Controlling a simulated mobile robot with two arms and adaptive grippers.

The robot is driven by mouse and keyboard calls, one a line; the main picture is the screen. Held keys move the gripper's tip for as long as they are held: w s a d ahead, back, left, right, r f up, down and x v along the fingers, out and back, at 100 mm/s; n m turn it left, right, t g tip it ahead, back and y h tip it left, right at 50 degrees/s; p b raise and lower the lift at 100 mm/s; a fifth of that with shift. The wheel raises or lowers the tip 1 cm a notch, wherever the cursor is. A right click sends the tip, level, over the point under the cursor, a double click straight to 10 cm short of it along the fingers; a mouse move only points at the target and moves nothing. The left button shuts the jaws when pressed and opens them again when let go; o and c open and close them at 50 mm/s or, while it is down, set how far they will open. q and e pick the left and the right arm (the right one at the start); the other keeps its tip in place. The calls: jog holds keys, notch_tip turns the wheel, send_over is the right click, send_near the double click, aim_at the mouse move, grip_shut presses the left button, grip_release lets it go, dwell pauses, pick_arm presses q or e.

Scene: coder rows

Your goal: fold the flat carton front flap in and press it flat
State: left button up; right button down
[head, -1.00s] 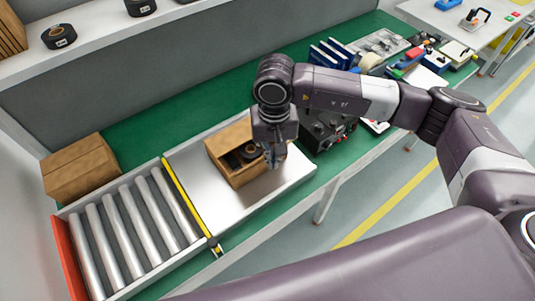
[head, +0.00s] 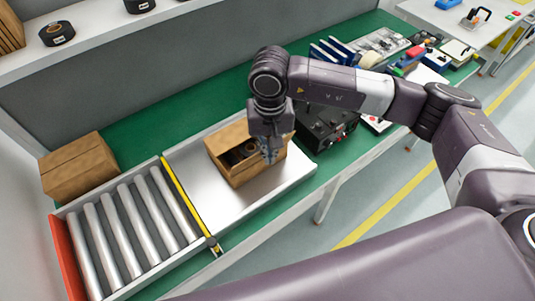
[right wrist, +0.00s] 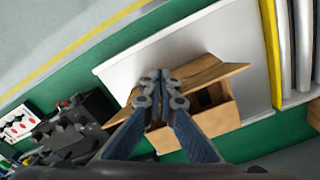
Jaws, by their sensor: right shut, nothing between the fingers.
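The open brown carton (head: 232,171) stands on the white plate, with dark contents (head: 234,156) partly visible inside. My right gripper (head: 269,157) points down over the carton's right part, shut and empty, and hides some of its rim. In the right wrist view the closed fingertips (right wrist: 161,76) are beside a raised, slanted carton flap (right wrist: 210,72). The carton body (right wrist: 217,118) shows to the right of the fingers. I cannot tell whether the fingertips touch the flap. My left gripper is not in view.
A closed brown box (head: 78,168) stands at the left behind the roller conveyor (head: 135,225). A black device (head: 325,127) is close to the carton's right. The white plate (head: 208,200) has bare room in front of the carton.

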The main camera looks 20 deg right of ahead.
jog(key=w+a+b, duration=0.3)
jog(key=w+b, duration=0.3)
jog(key=w, duration=0.3)
jog(key=shift+w+a, duration=0.25)
jog(key=shift+w, duration=0.05)
dwell(0.5)
jog(key=shift+f, duration=0.1)
jog(key=shift+f+b, duration=1.9)
jog(key=shift+f, duration=0.2)
jog(key=shift+r+p, duration=0.4)
jog(key=shift+r, duration=0.3)
notch_tip(320, 180, up, 7)
jog(key=p, duration=0.3)
jog(key=shift+f, duration=0.1)
